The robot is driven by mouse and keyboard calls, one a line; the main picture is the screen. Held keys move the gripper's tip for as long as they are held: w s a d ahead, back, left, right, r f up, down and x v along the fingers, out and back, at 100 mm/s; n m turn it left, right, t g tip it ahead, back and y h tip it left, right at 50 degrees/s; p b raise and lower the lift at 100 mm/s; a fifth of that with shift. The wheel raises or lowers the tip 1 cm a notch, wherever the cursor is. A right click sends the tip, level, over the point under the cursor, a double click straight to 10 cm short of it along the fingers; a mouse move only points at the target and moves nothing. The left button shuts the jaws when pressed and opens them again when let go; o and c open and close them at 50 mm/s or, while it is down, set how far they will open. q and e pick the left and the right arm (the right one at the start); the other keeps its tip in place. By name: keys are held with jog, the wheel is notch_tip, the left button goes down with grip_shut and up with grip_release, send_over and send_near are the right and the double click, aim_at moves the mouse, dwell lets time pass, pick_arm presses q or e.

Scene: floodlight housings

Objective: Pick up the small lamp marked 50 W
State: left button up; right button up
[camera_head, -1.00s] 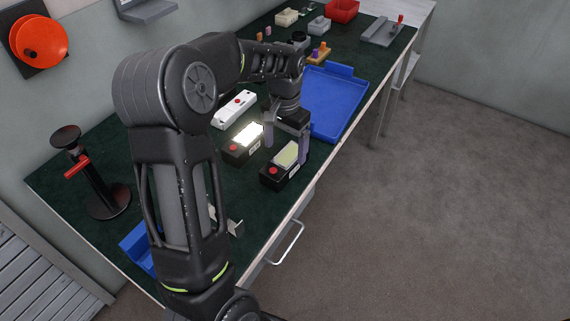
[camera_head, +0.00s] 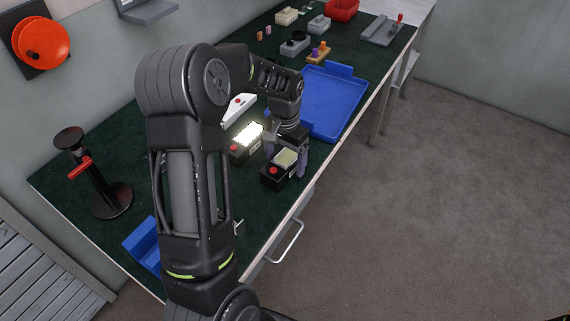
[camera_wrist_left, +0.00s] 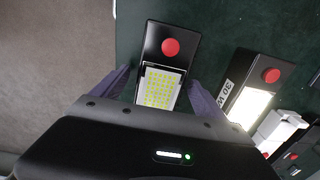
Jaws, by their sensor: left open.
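A small black lamp (camera_head: 273,181) with a red button and an unlit yellow LED panel stands near the table's front edge. My left gripper (camera_head: 285,167) is open over it, with one finger on either side of the panel end. In the left wrist view this lamp (camera_wrist_left: 168,45) lies between the open fingers, and its marking cannot be read. A similar lamp (camera_head: 245,142) with its panel lit stands just behind it. In the left wrist view the lit lamp (camera_wrist_left: 250,97) bears a side label that seems to read 30 W. My right gripper is out of view.
A blue tray (camera_head: 335,112) lies beyond the lamps along the front edge. A white fixture (camera_head: 238,107) with a red button is behind the lit lamp. A black stand with a red handle (camera_head: 80,168) is at the left. Small parts and bins are at the far end.

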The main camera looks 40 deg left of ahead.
pick_arm(q)
grip_shut()
dwell(0.9)
